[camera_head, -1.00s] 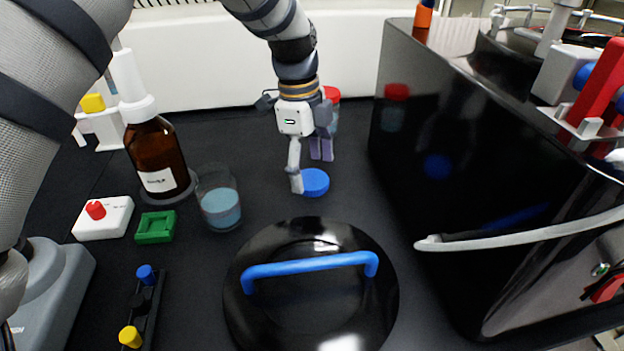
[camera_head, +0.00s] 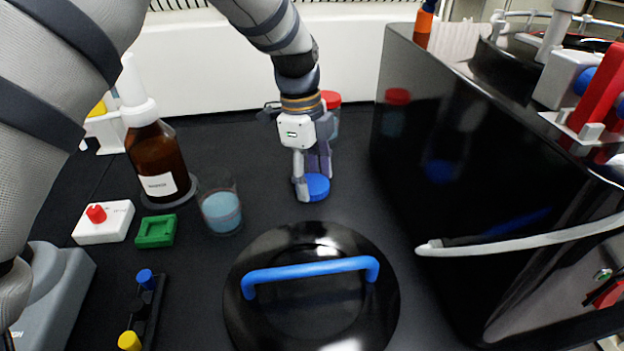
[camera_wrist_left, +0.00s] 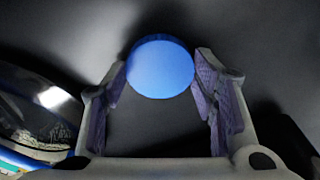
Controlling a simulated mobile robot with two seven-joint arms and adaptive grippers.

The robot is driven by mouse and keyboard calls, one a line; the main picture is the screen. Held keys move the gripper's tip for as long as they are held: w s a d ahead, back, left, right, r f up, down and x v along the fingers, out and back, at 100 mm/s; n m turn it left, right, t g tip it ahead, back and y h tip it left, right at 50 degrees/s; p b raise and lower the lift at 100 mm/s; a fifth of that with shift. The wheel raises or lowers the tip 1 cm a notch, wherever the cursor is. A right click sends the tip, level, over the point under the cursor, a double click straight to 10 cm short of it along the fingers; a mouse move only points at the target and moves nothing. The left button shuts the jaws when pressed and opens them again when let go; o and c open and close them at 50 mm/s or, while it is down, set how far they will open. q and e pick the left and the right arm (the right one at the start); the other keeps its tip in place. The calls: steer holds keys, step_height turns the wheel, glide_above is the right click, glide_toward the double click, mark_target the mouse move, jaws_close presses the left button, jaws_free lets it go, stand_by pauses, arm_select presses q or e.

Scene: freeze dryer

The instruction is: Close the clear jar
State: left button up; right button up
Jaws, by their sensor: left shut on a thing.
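A clear glass jar (camera_head: 221,208) with pale blue liquid stands upright on the dark bench, left of centre in the head view, and its top is open. A round blue lid (camera_head: 317,186) lies at bench level to the right of the jar. My left gripper (camera_head: 312,189) points down over the lid and is shut on it. In the left wrist view the blue lid (camera_wrist_left: 160,67) sits between the two purple-padded fingers, at their tips. My right gripper is out of view.
A black round cover (camera_head: 310,310) with a blue handle lies in front. A brown bottle (camera_head: 157,160) stands behind and left of the jar. A red-capped jar (camera_head: 331,100) is partly hidden behind my gripper. A large black machine (camera_head: 450,190) bounds the right side.

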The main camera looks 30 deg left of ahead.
mark_target(315, 183)
arm_select(q)
step_height(315, 183, up, 3)
steer(key=shift+r, duration=0.2)
steer(key=s+d+r+p, duration=0.3)
steer(key=s+r, duration=0.6)
steer(key=s, duration=0.4)
steer(key=shift+s+d+r, duration=0.25)
steer(key=shift+s+d, duration=0.05)
steer(key=shift+d, duration=0.05)
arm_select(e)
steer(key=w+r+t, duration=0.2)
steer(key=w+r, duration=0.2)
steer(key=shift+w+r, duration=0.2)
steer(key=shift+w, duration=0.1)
